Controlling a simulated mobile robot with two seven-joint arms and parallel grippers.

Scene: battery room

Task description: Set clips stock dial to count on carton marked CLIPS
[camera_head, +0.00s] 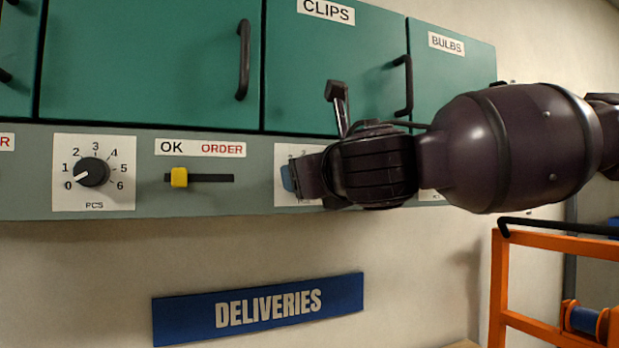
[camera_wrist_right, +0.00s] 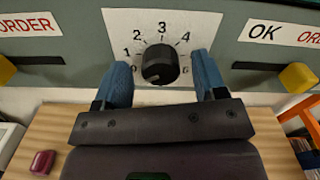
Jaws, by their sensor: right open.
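The clips stock dial sits on a white plate (camera_head: 283,160) under the green door labelled CLIPS (camera_head: 328,60). In the head view my right gripper (camera_head: 289,178) hides most of it. In the right wrist view the black dial knob (camera_wrist_right: 159,64) stands on its numbered plate (camera_wrist_right: 116,22). My right gripper (camera_wrist_right: 161,73) is open, with one blue finger on each side of the knob and a gap on both sides. The knob's pointer mark cannot be made out. No carton marked CLIPS is in view. My left gripper is not in view.
Another dial (camera_head: 92,172) at the left points near 0. Beside it is an OK/ORDER slider with a yellow knob (camera_head: 179,178) at OK. A blue DELIVERIES sign (camera_head: 258,308) hangs below. An orange frame (camera_head: 497,290) stands at the right. A red object (camera_wrist_right: 42,163) lies on a wooden surface.

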